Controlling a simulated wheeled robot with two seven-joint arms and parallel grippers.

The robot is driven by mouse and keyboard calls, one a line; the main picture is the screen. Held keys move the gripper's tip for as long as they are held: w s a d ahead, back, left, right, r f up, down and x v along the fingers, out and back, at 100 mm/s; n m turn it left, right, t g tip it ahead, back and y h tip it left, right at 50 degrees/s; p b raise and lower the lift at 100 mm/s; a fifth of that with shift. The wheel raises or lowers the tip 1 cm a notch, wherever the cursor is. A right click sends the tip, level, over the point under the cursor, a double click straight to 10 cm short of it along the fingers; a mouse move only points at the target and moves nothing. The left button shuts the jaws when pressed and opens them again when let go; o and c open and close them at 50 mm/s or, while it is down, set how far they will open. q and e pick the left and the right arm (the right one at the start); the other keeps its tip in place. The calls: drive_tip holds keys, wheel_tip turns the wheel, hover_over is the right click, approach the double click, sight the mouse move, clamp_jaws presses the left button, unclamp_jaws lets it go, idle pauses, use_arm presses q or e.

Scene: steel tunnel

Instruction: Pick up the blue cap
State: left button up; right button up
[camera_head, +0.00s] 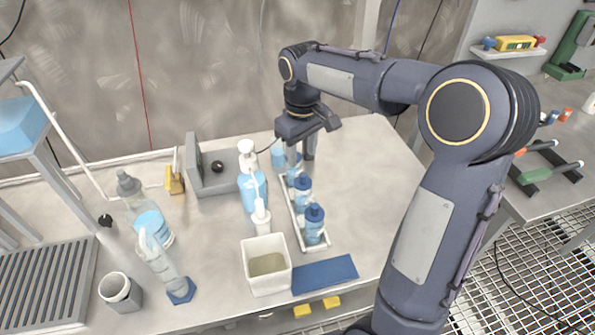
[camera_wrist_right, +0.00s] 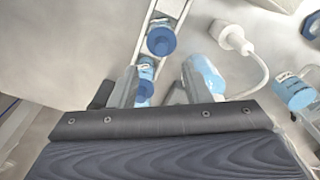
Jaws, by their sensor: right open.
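Several bottles with blue caps stand in a white rack on the bench. The nearest has a dark blue cap (camera_head: 314,212), and another blue cap (camera_head: 303,183) is behind it. A farther bottle stands under my right gripper (camera_head: 300,154), partly hidden by it. My right gripper points down at the rack's far end, its fingers apart. In the right wrist view a blue cap (camera_wrist_right: 144,89) lies between the fingers of the gripper (camera_wrist_right: 158,75), with another blue cap (camera_wrist_right: 161,40) beyond. I cannot tell whether the fingers touch anything. My left gripper is not in view.
A pump bottle (camera_head: 250,185) stands close left of the rack; it also shows in the right wrist view (camera_wrist_right: 204,78). A square cream container (camera_head: 267,265) and a blue mat (camera_head: 324,274) are in front. Wash bottles (camera_head: 165,265) stand left. The bench right of the rack is clear.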

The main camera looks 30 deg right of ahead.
sight(303, 174)
drive_tip(key=f, duration=0.6)
drive_tip(key=shift+s+f, duration=0.35)
clamp_jaws()
drive_tip(key=shift+r, duration=0.1)
drive_tip(key=shift+r, duration=0.55)
drive_tip(key=s+a+r, duration=0.3)
drive_tip(key=s+r, duration=0.3)
drive_tip(key=s+a+r, duration=0.3)
drive_tip(key=s+r, duration=0.2)
drive_tip(key=s, duration=0.1)
drive_tip(key=shift+s+a+r+b, duration=0.25)
drive_tip(key=shift+r+b, duration=0.1)
drive_tip(key=shift+b, duration=0.1)
drive_tip(key=shift+a, duration=0.1)
